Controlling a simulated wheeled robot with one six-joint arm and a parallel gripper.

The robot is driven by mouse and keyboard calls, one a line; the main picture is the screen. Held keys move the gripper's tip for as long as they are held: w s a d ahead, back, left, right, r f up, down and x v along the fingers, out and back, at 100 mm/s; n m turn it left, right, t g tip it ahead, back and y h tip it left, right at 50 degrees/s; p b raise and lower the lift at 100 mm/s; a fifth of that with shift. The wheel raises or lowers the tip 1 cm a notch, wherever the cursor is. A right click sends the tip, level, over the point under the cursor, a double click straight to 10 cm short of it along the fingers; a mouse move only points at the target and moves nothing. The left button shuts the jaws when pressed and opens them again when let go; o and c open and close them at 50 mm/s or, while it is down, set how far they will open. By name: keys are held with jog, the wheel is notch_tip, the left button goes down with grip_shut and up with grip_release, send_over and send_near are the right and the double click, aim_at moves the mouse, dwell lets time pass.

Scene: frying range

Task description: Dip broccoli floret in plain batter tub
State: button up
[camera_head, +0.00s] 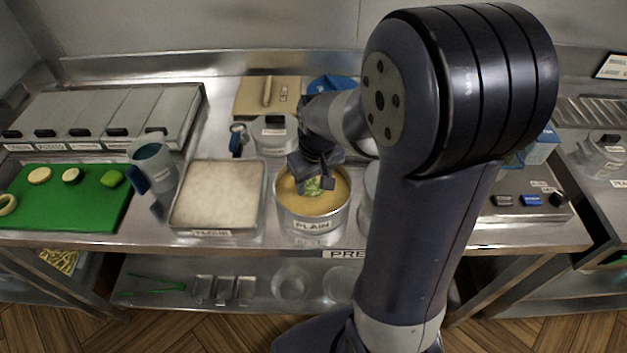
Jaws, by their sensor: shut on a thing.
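The plain batter tub (312,226) is a round metal tub labelled PLAIN, filled with tan batter, near the front middle of the steel counter. My gripper (313,178) is over the tub, pointing down, shut on a green broccoli floret (314,187). The floret is at the batter surface inside the rim as seen from here. How deep it sits in the batter I cannot tell. My gripper hides part of the floret and the back of the tub.
A flour tray (260,205) stands just left of the tub. A green board (70,212) with vegetable pieces lies farther left, past a grey jug (153,160). A lidded metal pot (272,135) stands behind. My arm hides much of the right side.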

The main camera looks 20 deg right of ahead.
aim_at(314, 183)
jog(key=shift+r+p, duration=2.2)
jog(key=shift+r, duration=0.85)
jog(key=shift+c, duration=0.2)
notch_tip(314, 183, up, 3)
jog(key=shift+p, duration=1.2)
jog(key=shift+f, duration=0.1)
